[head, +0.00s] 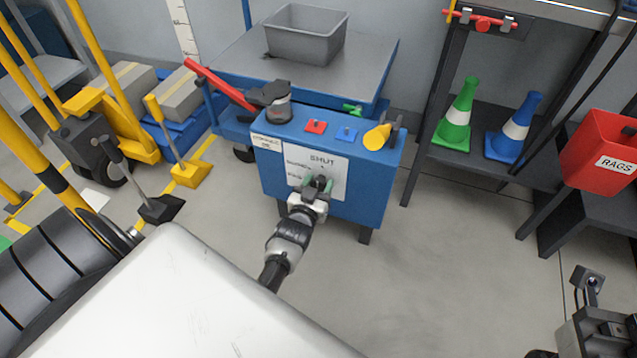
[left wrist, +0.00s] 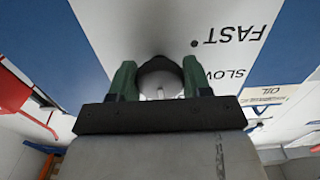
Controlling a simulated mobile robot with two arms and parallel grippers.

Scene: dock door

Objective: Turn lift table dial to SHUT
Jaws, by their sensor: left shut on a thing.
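The lift table dial (left wrist: 160,78) is a dark round knob with a paler grey face, on a white panel (head: 333,166) of the blue control box (head: 375,200). The panel reads SHUT at the top in the head view; SLOW and FAST show upside down in the left wrist view. My left gripper (head: 318,188) is at the panel, its green fingers (left wrist: 156,82) shut on the dial from both sides. It hides most of the dial in the head view, and I cannot tell which word the dial points to. Part of my right arm (head: 595,325) shows at the lower right; its fingers are not clear.
Behind stands the lift table with a grey bin (head: 305,40). Cones (head: 457,115) and a red RAGS bin (head: 600,150) are right. Floor right of the box is clear.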

